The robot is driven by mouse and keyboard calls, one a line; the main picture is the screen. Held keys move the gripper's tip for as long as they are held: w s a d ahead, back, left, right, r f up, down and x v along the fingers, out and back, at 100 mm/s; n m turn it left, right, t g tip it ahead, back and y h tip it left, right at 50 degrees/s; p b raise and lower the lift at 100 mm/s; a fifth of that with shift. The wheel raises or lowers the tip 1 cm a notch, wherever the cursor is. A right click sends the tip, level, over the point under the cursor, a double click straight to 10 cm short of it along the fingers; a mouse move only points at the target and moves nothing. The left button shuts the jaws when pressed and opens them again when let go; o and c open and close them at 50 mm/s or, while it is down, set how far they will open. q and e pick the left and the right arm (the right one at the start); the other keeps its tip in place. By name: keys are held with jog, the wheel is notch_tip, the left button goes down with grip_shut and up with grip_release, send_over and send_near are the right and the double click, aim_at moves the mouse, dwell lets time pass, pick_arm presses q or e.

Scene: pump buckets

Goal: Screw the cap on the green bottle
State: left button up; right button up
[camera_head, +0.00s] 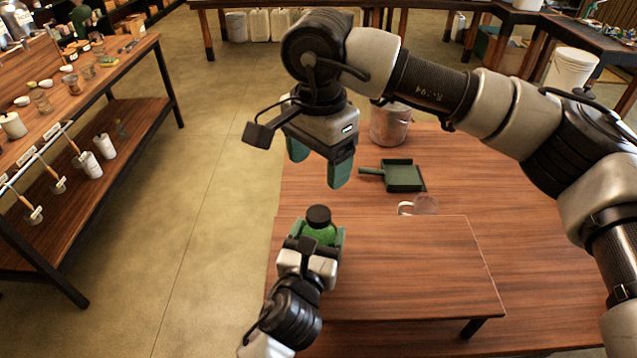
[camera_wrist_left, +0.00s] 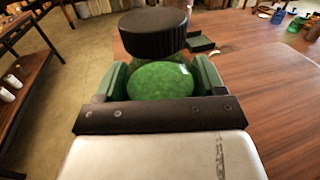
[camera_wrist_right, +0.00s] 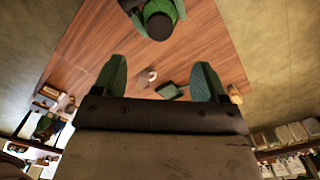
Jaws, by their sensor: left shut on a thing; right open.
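The green bottle (camera_head: 319,234) stands upright at the near left of the table, with a black cap (camera_head: 318,215) on its top. My left gripper (camera_head: 316,243) is shut on the bottle's body. In the left wrist view the bottle (camera_wrist_left: 160,82) sits between the green fingers, and the ribbed black cap (camera_wrist_left: 153,33) is above it. My right gripper (camera_head: 320,168) is open and empty, above and behind the bottle. In the right wrist view the cap (camera_wrist_right: 159,26) and bottle (camera_wrist_right: 181,8) are at the top, beyond the open fingers (camera_wrist_right: 158,80). I cannot tell how tightly the cap sits.
A raised wooden board (camera_head: 420,265) lies right of the bottle on the table (camera_head: 460,170). A shelf (camera_head: 120,125) stands at left across clear floor.

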jog(key=shift+r, duration=0.75)
pick_arm(q)
jog(key=o, duration=1.8)
jog(key=b+v, duration=0.1)
jog(key=v, duration=1)
pick_arm(e)
jog(key=shift+f, duration=0.8)
